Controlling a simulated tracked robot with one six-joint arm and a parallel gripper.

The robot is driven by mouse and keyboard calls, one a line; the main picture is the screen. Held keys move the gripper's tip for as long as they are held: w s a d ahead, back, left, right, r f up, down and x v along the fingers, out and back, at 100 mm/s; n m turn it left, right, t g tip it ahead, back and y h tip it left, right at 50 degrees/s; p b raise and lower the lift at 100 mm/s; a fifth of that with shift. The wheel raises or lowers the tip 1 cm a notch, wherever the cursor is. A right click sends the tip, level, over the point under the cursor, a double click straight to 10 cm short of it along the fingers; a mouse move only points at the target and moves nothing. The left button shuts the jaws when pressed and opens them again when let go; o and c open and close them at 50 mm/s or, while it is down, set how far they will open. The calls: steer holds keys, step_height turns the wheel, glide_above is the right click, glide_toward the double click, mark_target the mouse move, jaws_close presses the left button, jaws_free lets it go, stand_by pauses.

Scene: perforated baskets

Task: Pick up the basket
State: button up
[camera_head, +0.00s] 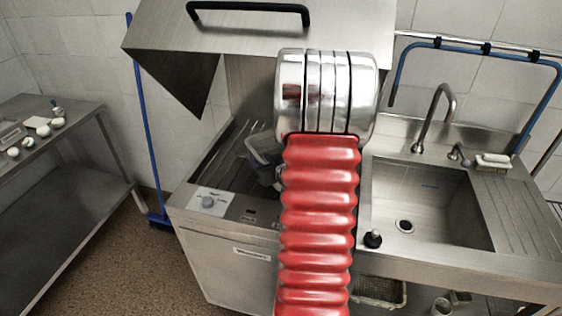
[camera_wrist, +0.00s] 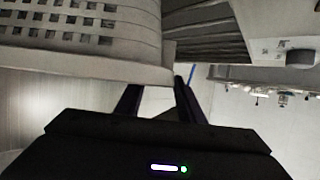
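The pale perforated basket (camera_wrist: 80,35) fills the upper left of the wrist view, with square holes in its wall and a thick plain rim. My gripper (camera_wrist: 158,88) is close to it, with two dark fingers spread apart and a gap between them. The left fingertip meets the rim's edge in the picture, and the right one is beside the rim's end. I cannot tell whether they touch. In the head view, a grey shape (camera_head: 264,146), likely the basket, shows beside my red arm, on the machine's steel deck.
The steel machine (camera_head: 230,255) has a raised hood (camera_head: 250,28) above the deck and a knob panel (camera_head: 208,202) in front. A sink (camera_head: 425,205) with a tap is at right. A steel table (camera_head: 60,125) with small items and a blue broom (camera_head: 146,130) are at left.

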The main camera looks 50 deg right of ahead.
stand_by(0.4)
jaws_close()
stand_by(0.5)
